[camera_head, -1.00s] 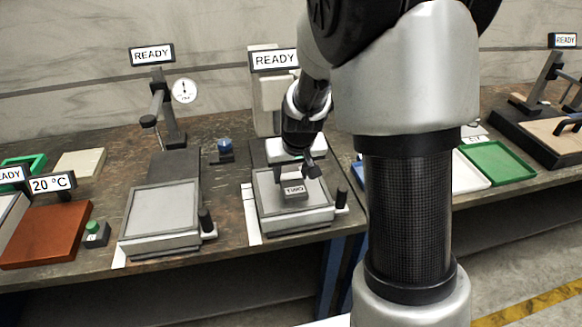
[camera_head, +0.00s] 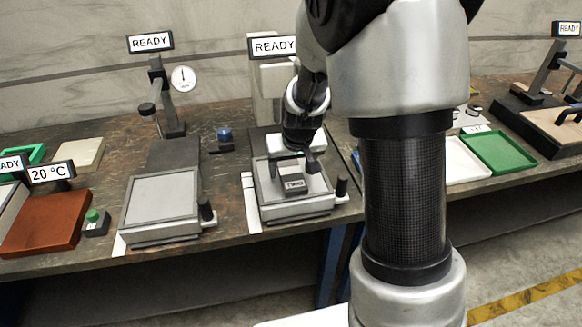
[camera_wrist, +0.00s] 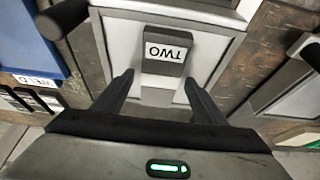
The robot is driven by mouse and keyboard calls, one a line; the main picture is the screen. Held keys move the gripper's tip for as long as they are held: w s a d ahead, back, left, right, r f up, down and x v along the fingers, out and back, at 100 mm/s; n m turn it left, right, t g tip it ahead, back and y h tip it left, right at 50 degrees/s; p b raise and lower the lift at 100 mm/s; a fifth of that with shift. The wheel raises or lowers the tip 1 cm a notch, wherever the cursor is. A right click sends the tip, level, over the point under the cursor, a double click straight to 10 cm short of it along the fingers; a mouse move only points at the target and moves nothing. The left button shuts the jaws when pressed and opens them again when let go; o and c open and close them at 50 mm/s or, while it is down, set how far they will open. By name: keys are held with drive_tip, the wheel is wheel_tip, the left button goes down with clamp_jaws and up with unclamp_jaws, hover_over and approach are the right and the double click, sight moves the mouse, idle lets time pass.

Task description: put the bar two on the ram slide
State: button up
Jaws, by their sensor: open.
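Bar two (camera_head: 293,184) is a small grey block with a label reading TWO. It lies on the pale plate (camera_head: 265,197) of the middle station, and it also shows in the wrist view (camera_wrist: 169,51). My gripper (camera_head: 293,167) is open just above and behind the bar. In the wrist view my two fingers (camera_wrist: 158,79) stand apart, with the near part of the bar between them in the picture. I cannot tell their exact height above it. No part is marked as the ram slide, so I cannot tell which it is.
A READY sign (camera_head: 273,46) stands over the middle station. A similar station with a pale plate (camera_head: 160,198) and a dial gauge (camera_head: 183,78) stands left. Black knobs (camera_head: 342,187) stick up at the right of the plates. White and green trays (camera_head: 498,152) lie right, beyond my arm.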

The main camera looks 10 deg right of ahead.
drive_tip(key=s+f+p+v, duration=0.1)
drive_tip(key=s+v, duration=0.1)
drive_tip(key=v, duration=1)
drive_tip(key=s+f+p+v, duration=0.1)
drive_tip(key=s+v, duration=0.1)
drive_tip(key=v, duration=0.9)
drive_tip(key=s+r+t, duration=0.1)
drive_tip(key=s+r, duration=0.2)
drive_tip(key=s, duration=0.9)
drive_tip(key=shift+r, duration=0.2)
